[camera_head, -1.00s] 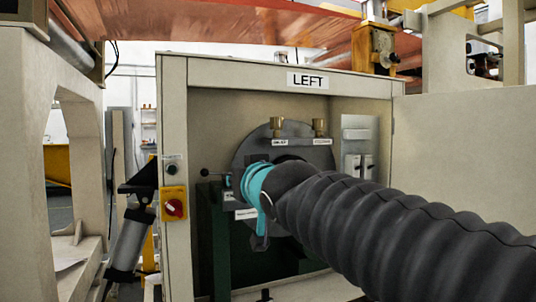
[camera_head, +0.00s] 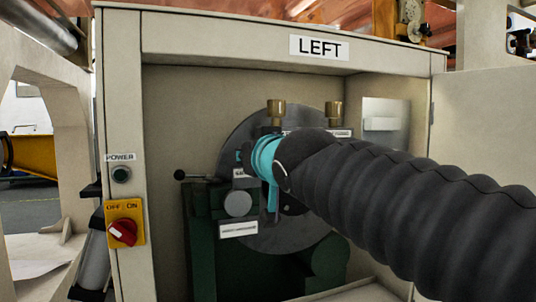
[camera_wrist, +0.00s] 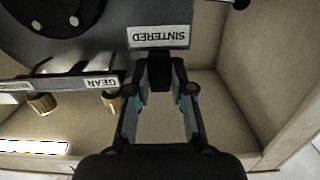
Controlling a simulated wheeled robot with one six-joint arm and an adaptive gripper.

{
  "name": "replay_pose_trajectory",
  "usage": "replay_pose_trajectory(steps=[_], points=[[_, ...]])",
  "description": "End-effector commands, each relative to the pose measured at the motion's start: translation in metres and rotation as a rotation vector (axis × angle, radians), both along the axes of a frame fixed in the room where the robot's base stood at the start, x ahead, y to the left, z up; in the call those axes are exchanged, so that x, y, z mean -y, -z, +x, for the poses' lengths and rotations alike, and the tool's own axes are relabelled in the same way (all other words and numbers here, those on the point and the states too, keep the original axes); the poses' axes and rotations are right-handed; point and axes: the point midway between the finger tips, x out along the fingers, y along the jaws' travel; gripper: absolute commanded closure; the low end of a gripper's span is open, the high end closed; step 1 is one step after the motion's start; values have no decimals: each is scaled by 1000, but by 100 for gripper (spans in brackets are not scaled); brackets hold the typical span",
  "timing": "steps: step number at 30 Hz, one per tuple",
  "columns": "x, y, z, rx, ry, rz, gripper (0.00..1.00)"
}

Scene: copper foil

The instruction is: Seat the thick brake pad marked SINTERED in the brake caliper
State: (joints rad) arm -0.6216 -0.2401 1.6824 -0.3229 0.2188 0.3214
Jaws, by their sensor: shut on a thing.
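In the wrist view my gripper (camera_wrist: 160,82) is shut on a dark piece. A white label reading SINTERED (camera_wrist: 160,37) shows just beyond the fingertips, on or against this dark pad; most of the pad is hidden by the fingers and the label. In the head view my arm reaches in from the right to the front of a grey disc (camera_head: 290,238); the fingertips and pad are hidden there. A dark green mount (camera_head: 210,250) with a round grey knob (camera_head: 238,204) and small labels stands at the disc's left. I cannot tell which part is the caliper's opening.
Brass fittings (camera_head: 276,112) stand above the disc. A thin lever (camera_head: 195,176) sticks out left. A red switch (camera_head: 123,233) sits on the left post. A label ending in GEAR (camera_wrist: 100,83) is close to my fingers.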

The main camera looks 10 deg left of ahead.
Motion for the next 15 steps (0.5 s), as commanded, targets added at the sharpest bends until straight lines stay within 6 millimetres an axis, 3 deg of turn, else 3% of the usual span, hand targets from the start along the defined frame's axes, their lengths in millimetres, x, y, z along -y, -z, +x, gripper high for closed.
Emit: replay_pose_trajectory(steps=[15], points=[[-10,0,20,0,3,-2,100]])
